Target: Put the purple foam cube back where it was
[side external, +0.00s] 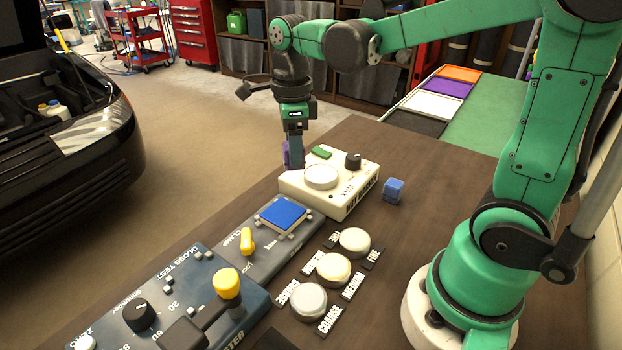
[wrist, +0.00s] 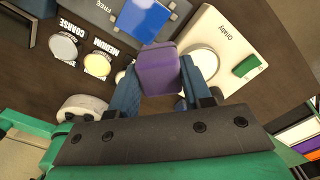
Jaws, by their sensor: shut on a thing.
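The purple foam cube (wrist: 158,70) is held between the two blue fingers of my gripper (wrist: 160,85), filling the gap between them in the wrist view. In the side external view my gripper (side external: 293,158) points down at the far left corner of the white device. A purple patch of the cube (side external: 287,155) shows at the fingertips. It appears to be above the surface, but the exact height is hard to tell. Where the cube was before is not shown.
The white device (side external: 345,200) has a round pad (side external: 320,176), a black knob (side external: 353,160) and a green block (side external: 321,152). A blue cube (side external: 393,190) lies to its right. Three round pads with labels and a grey console (side external: 270,240) with a blue square stand nearer. Brown table right of the blue cube is clear.

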